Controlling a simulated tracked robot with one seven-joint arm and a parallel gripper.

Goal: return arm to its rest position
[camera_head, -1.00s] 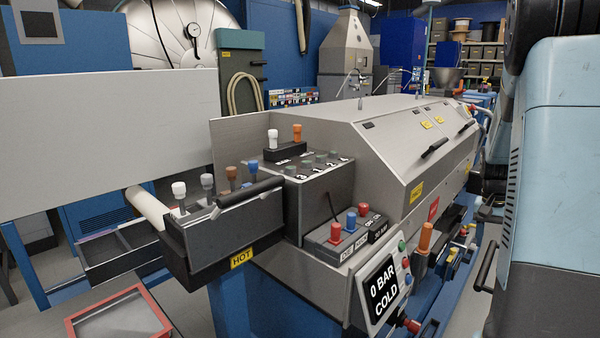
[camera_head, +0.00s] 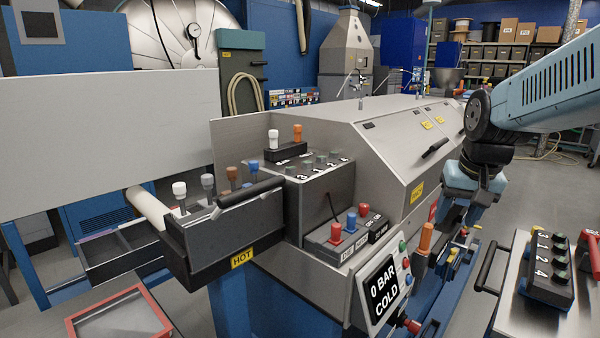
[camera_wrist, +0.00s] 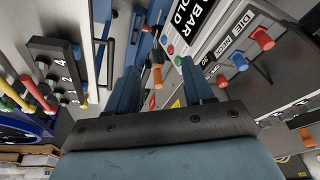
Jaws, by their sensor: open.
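My arm reaches in from the right edge in the head view, its light-blue link raised above the right side of the machine. My gripper (camera_head: 464,222) points down beside the machine's front right side. In the wrist view my gripper (camera_wrist: 158,70) has its two blue fingers apart, with nothing held between them. An orange-handled lever (camera_head: 426,238) stands near the gripper; it also shows in the wrist view (camera_wrist: 157,76), beyond the gap between the fingers. Whether the gripper touches anything cannot be told.
The grey machine (camera_head: 405,130) fills the middle, with a "0 BAR COLD" panel (camera_head: 383,290) at its front. A bench with a numbered peg block (camera_head: 548,268) stands at lower right. Open floor (camera_head: 540,190) lies behind that bench.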

